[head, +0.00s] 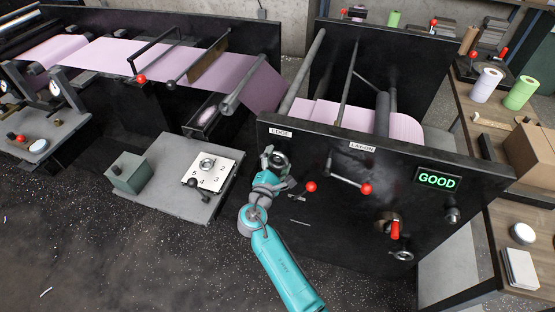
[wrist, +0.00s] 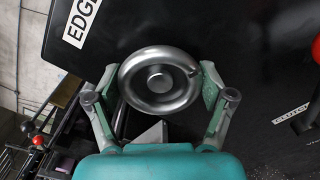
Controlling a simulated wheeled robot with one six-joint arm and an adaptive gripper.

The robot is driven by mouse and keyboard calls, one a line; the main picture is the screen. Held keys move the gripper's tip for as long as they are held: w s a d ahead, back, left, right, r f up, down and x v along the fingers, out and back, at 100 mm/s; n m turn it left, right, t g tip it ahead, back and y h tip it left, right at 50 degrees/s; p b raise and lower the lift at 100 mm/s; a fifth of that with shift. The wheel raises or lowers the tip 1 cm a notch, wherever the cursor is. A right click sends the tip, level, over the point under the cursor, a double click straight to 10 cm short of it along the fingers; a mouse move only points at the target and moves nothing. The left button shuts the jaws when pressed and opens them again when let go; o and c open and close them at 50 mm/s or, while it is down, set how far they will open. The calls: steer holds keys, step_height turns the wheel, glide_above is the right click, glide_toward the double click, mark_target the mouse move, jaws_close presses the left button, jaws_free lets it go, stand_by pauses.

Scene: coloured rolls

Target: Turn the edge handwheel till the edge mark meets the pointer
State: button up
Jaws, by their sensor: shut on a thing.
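The edge handwheel (wrist: 158,98) is a grey metal wheel with a round hub, on the black panel under the EDGE label (wrist: 82,18). My gripper (wrist: 160,84) has a green-padded finger on each side of the rim and is shut on it. A short dark line (wrist: 192,72) on the rim's upper right looks like the edge mark. A pale grey wedge (wrist: 152,133) shows below the wheel, apart from that line; I cannot tell if it is the pointer. In the head view the handwheel (head: 280,158) is partly hidden by my gripper (head: 272,166).
Red-knobbed levers (head: 311,187) and a crank (head: 350,183) stick out of the panel right of my gripper. A green GOOD display (head: 437,180) is lit farther right. A grey plinth with a numbered plate (head: 225,164) stands to the left. Pink web (head: 130,55) runs behind.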

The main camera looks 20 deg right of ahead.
steer(key=m, duration=0.7)
steer(key=shift+f, duration=0.1)
steer(key=m, duration=0.3)
steer(key=shift+f+m, duration=0.1)
steer(key=shift+m, duration=2.1)
steer(key=shift+f, duration=0.1)
steer(key=o, duration=1)
steer(key=shift+o, duration=0.2)
